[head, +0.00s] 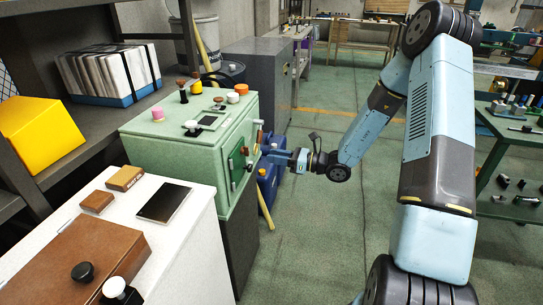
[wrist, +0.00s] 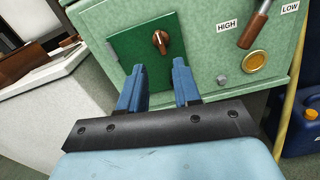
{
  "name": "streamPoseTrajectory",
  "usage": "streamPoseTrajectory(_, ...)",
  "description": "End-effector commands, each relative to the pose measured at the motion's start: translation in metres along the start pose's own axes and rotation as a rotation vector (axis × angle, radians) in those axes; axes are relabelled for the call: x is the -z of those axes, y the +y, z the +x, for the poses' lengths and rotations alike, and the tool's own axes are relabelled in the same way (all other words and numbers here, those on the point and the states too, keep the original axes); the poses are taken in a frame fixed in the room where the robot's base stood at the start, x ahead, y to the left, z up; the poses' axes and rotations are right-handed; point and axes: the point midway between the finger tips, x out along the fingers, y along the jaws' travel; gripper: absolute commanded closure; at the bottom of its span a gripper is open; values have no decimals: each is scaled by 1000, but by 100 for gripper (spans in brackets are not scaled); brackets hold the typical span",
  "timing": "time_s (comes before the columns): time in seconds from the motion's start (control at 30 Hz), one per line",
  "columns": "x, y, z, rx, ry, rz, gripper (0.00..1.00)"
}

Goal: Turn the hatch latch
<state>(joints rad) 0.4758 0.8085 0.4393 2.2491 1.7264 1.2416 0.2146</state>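The hatch is a dark green square panel (wrist: 150,52) on the front of a light green cabinet (wrist: 215,40). Its latch, a small copper-brown knob (wrist: 160,41), sits on the panel's right part in the wrist view. My gripper (wrist: 160,72) has its two blue fingers apart with nothing between them, in front of the hatch and just below the latch in the picture. In the head view the cabinet (head: 190,135) stands left of centre, and my gripper (head: 268,153) is close to its front face. The exact gap to the latch cannot be told.
A brown-handled lever (wrist: 255,27) between HIGH and LOW labels and a yellow round button (wrist: 254,62) are right of the hatch. A blue jerrycan (head: 268,183) stands on the floor beside the cabinet. A white counter (head: 185,245) is nearer.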

Motion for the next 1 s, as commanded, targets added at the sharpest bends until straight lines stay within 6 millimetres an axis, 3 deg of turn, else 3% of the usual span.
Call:
streamPoseTrajectory(0.8,0,1,75,-4,1,-2,67)
streamPoseTrajectory(1.0,0,0,74,-3,1,-2,67)
